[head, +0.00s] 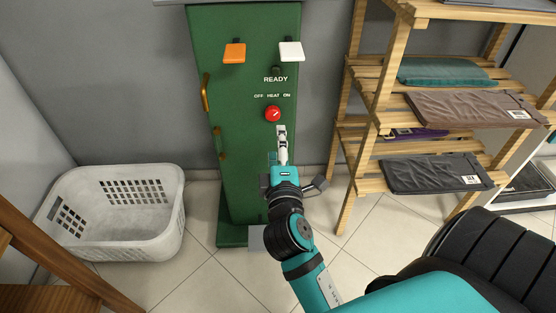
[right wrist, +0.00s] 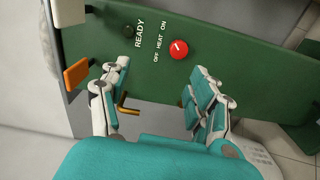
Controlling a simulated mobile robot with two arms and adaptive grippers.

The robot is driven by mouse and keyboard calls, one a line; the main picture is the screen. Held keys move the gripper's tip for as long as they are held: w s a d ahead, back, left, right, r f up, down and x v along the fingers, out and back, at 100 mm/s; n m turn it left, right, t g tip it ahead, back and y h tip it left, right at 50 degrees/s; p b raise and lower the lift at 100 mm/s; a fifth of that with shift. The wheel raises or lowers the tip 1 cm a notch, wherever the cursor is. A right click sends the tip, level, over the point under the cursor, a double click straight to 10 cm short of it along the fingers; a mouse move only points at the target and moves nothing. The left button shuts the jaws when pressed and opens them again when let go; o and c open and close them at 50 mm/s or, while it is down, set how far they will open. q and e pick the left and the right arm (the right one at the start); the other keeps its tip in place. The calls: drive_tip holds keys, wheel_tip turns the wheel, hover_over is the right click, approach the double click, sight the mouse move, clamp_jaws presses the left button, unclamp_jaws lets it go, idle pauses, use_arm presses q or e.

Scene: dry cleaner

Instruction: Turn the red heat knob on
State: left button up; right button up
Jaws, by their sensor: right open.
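The red heat knob (head: 272,114) is on the front of a green cabinet (head: 236,170), below the label "OFF HEAT ON". It has a slanted white mark and also shows in the right wrist view (right wrist: 179,50). My right gripper (head: 281,131) is just below and slightly right of the knob in the head view. In the right wrist view its fingers (right wrist: 162,68) are spread apart with nothing between them. The knob is beyond the fingertips, nearer the right finger. Whether a finger touches it, I cannot tell. My left gripper is not in view.
An orange paddle (head: 234,53) and a white paddle (head: 291,51) stick out above the knob. A dark lamp (head: 276,71) sits by "READY". A brass handle (head: 206,92) is at the left edge. A white basket (head: 115,210) stands left, a wooden rack (head: 383,70) with folded clothes right.

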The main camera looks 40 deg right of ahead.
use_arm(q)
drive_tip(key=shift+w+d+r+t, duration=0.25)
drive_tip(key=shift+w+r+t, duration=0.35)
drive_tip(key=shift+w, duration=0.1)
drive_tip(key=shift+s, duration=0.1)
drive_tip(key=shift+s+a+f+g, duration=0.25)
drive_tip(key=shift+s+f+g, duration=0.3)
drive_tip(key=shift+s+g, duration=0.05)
